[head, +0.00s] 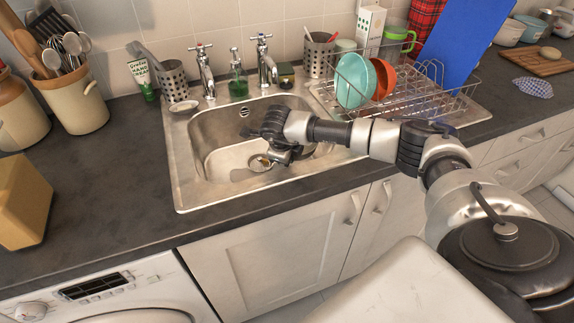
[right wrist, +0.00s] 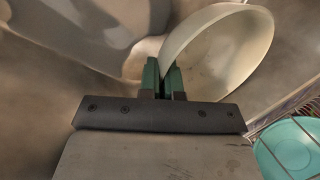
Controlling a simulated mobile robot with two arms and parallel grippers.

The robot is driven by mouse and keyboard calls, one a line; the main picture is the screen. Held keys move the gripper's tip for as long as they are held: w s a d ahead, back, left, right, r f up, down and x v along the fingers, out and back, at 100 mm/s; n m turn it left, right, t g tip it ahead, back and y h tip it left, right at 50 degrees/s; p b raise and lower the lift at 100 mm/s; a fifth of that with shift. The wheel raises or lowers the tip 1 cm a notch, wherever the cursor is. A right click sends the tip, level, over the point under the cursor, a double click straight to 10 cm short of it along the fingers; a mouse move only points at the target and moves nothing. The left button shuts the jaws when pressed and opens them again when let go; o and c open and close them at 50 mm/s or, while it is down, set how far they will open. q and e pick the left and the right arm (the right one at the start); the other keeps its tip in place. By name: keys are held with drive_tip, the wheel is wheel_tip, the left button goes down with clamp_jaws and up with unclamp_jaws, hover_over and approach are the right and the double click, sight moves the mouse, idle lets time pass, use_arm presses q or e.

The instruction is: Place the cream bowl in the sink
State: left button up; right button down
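The cream bowl (right wrist: 228,52) is in the right wrist view, tilted, with its near wall at my fingertips. My right gripper (right wrist: 163,78) has its two green-padded fingers close together with the bowl's edge pinched between them. In the head view my right gripper (head: 276,146) is over the sink (head: 212,158), reaching down into the basin. There the bowl is mostly hidden behind my arm and hand. My left gripper is not in view.
The counter (head: 98,185) left of the sink is mostly clear.

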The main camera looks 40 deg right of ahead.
wheel_tip(320, 180, down, 4)
drive_tip(key=shift+f, duration=0.45)
drive_tip(key=c, duration=1.3)
unclamp_jaws()
drive_tip(key=shift+r, duration=0.25)
drive_tip(key=b+v, duration=0.1)
drive_tip(key=v, duration=1)
drive_tip(key=shift+s+a+r, duration=0.1)
drive_tip(key=shift+a+r, duration=0.05)
drive_tip(key=shift+r, duration=0.2)
